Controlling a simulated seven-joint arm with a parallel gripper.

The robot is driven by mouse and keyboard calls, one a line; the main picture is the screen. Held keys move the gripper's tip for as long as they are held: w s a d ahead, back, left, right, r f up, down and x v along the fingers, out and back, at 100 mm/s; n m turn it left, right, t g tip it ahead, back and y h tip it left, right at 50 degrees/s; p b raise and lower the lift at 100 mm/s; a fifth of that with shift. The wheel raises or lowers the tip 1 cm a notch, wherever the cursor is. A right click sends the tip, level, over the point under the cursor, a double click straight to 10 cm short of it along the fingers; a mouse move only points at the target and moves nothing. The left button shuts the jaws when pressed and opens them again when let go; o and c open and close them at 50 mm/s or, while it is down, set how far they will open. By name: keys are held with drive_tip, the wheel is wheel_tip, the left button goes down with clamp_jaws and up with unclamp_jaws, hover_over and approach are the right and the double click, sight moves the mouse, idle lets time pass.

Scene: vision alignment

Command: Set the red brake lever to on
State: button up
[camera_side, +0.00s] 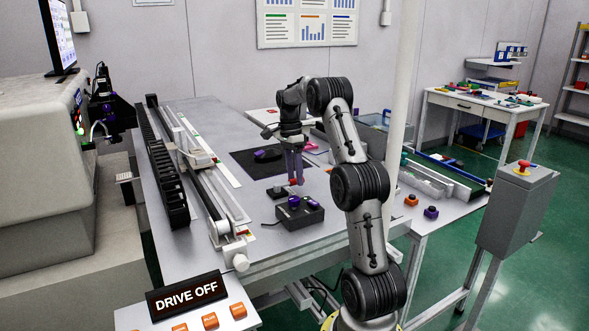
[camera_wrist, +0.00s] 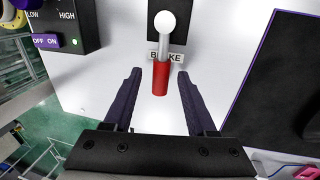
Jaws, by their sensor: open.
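The brake lever (camera_wrist: 161,75) shows in the wrist view as a red sleeve on a metal rod, with a white ball (camera_wrist: 165,21) at the upper end in the picture. A BRAKE label (camera_wrist: 153,56) is partly hidden behind it, and a black plate (camera_wrist: 154,30) lies behind the ball. In the side view a small red part (camera_side: 293,182) shows at the fingertips. My gripper (camera_wrist: 159,73) is open, its dark fingers on either side of the red sleeve, with gaps visible on both sides. In the side view my gripper (camera_side: 295,180) points down over the table.
A dark control box (camera_side: 299,212) with purple knobs stands close in front; the wrist view shows its ON/OFF switch (camera_wrist: 47,41). A black mat (camera_side: 243,168) lies behind. A long rail (camera_side: 205,175) runs along the left. A sign (camera_side: 187,296) reads DRIVE OFF.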

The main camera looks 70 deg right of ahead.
wheel_tip(320, 180, up, 14)
drive_tip(key=w+d, duration=0.2)
drive_tip(key=shift+f, duration=0.25)
idle(0.4)
